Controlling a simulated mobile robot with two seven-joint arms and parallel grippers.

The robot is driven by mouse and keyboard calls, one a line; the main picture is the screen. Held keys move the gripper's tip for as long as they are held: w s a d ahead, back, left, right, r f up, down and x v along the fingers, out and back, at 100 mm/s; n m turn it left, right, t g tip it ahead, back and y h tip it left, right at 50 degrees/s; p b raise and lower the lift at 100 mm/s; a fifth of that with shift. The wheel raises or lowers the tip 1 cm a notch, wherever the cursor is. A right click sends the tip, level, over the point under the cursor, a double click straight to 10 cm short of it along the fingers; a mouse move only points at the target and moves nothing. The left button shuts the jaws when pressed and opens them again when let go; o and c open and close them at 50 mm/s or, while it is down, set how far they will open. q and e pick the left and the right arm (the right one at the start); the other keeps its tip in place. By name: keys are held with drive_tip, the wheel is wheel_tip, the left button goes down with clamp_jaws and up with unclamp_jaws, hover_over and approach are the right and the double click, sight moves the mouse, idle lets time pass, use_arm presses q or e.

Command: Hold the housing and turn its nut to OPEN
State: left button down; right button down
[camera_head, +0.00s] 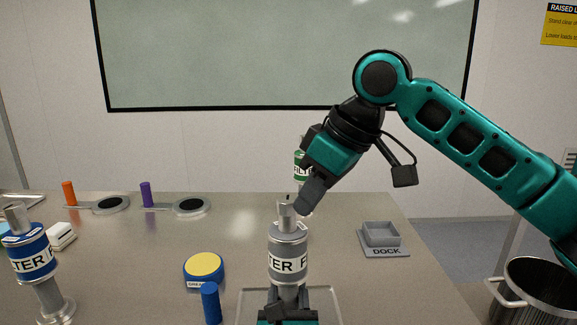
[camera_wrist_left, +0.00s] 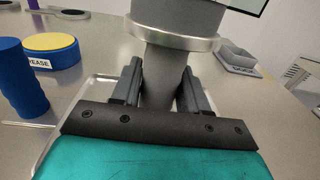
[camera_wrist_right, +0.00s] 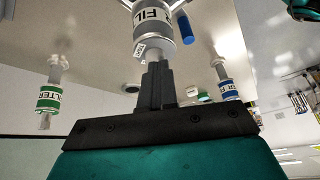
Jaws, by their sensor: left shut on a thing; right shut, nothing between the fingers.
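The grey filter housing (camera_head: 288,262) stands upright at the front middle of the table, with a lettered white band. Its narrow top with the nut (camera_head: 285,210) points up. My left gripper (camera_head: 288,298) is shut around the slim stem (camera_wrist_left: 166,78) below the housing's metal ring. My right gripper (camera_head: 302,207) is shut and empty, its tips close beside the nut at the upper right. In the right wrist view the shut fingers (camera_wrist_right: 157,72) point at the housing (camera_wrist_right: 155,32) and hide part of its top. I cannot tell whether they touch the nut or read its setting.
A blue-banded housing (camera_head: 30,252) stands at the left; a green-banded one (camera_head: 299,160) stands behind my right gripper. A yellow-topped grease tin (camera_head: 203,268) and blue cylinder (camera_head: 211,302) are left of the grey housing. A dock (camera_head: 383,242) sits right.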

drive_tip(key=shift+w+d, duration=0.1)
drive_tip(key=shift+w, duration=0.1)
drive_tip(key=shift+w+d, duration=0.2)
drive_tip(key=shift+w, duration=0.4)
idle(0.4)
drive_tip(key=shift+d, duration=0.15)
drive_tip(key=shift+d+r, duration=0.15)
drive_tip(key=shift+r, duration=1.35)
drive_tip(key=shift+d+r, duration=0.15)
drive_tip(key=shift+r, duration=1.3)
wheel_tip(320, 180, down, 6)
drive_tip(key=s+a, duration=0.1)
drive_tip(key=shift+s, duration=0.25)
